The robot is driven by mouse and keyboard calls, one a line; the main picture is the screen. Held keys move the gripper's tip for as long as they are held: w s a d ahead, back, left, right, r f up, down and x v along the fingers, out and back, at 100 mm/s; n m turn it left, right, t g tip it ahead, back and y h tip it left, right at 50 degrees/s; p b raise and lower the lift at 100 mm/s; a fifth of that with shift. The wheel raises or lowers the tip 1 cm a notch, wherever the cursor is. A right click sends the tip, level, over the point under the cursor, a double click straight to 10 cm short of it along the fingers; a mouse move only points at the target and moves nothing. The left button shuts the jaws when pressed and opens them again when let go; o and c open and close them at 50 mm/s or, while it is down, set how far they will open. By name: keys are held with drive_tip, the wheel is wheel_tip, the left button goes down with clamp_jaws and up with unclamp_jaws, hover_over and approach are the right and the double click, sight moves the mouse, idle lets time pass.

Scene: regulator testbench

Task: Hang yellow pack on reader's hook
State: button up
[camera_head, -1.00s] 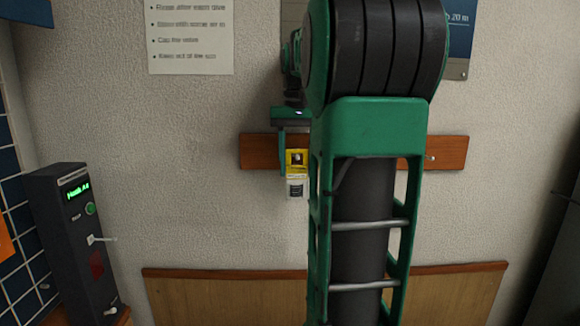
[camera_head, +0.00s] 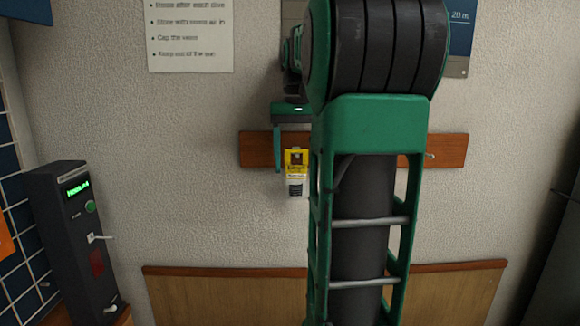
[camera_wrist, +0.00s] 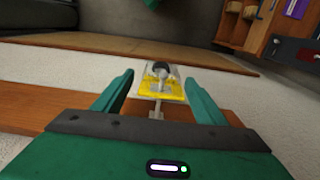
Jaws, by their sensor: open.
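The yellow pack (camera_head: 296,160), yellow above with a pale lower part, hangs at the brown wooden rail (camera_head: 256,150) on the wall. In the wrist view the pack (camera_wrist: 172,90) lies between my fingers, with a pale hook or peg (camera_wrist: 157,108) at it. My gripper (camera_wrist: 157,82) is open, with one green finger on each side of the pack and a visible gap to each. In the head view my gripper (camera_head: 277,148) is partly hidden by my arm. The dark reader (camera_head: 75,240) with a green display stands at the left, with pale hooks (camera_head: 99,238) on its front.
A wooden panel (camera_head: 220,290) runs along the lower wall. A paper notice (camera_head: 190,35) is above. A blue tiled grid (camera_head: 15,200) is at the far left. The wall between the reader and the pack is clear. A second peg (camera_head: 430,156) shows on the rail.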

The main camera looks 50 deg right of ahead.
drive_tip(key=shift+w+a+r, duration=0.1)
drive_tip(key=shift+r, duration=2.45)
drive_tip(key=shift+a+r, duration=0.1)
drive_tip(key=shift+r, duration=2.45)
